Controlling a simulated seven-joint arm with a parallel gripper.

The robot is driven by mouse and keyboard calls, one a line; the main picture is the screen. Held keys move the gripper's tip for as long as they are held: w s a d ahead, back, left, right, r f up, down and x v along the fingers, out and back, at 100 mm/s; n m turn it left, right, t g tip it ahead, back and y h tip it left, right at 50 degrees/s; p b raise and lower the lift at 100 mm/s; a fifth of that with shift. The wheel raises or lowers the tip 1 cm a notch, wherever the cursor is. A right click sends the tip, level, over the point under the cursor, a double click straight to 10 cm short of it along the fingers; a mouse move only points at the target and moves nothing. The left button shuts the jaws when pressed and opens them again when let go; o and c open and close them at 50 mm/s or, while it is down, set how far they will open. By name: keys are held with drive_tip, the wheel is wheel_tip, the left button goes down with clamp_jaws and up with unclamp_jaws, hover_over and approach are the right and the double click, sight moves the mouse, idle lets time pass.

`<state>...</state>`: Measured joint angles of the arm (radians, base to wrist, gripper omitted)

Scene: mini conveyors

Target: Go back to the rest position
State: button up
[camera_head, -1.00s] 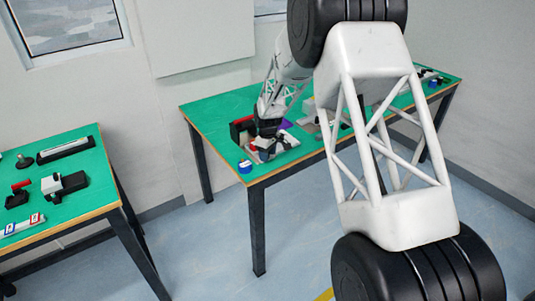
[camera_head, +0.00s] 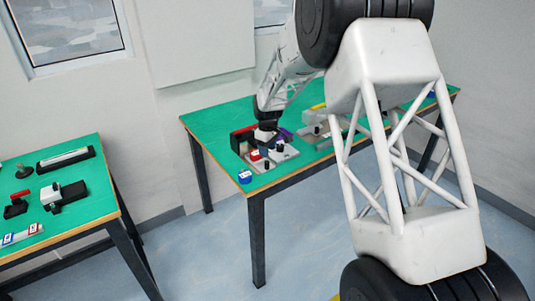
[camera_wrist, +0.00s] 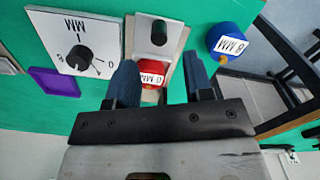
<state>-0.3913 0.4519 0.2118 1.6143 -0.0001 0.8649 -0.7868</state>
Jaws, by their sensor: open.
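My gripper (camera_head: 266,138) is open over the left part of the far green table. In the wrist view its two dark fingers (camera_wrist: 160,82) are spread and empty. A red piece labelled "0 MM" (camera_wrist: 151,72) shows between them in the picture, sitting on a light grey fixture (camera_wrist: 172,40). The red piece also shows below the gripper in the head view (camera_head: 255,155). My gripper appears above it and apart, though the exact gap is hard to tell.
A blue "8 MM" cylinder (camera_wrist: 230,42) stands beside the fixture. A white plate with a black knob (camera_wrist: 82,55) and a purple tray (camera_wrist: 55,82) lie on the other side. A second green table (camera_head: 90,200) with several parts stands at left, with open floor between.

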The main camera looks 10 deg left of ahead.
drive_tip(key=shift+r, duration=0.1)
idle(0.3)
drive_tip(key=s+d+r+m+t, duration=0.1)
drive_tip(key=s+d+r+m, duration=0.6)
drive_tip(key=s+d+r, duration=1.45)
drive_tip(key=s+d+m, duration=0.3)
drive_tip(key=s+d, duration=0.3)
drive_tip(key=s, duration=1)
drive_tip(key=s+d+m+t, duration=0.1)
drive_tip(key=s+d+m, duration=0.2)
drive_tip(key=s+d, duration=0.4)
drive_tip(key=s, duration=0.9)
drive_tip(key=shift+r+m+t, duration=0.15)
drive_tip(key=shift+m+t, duration=0.15)
drive_tip(key=shift+m, duration=0.1)
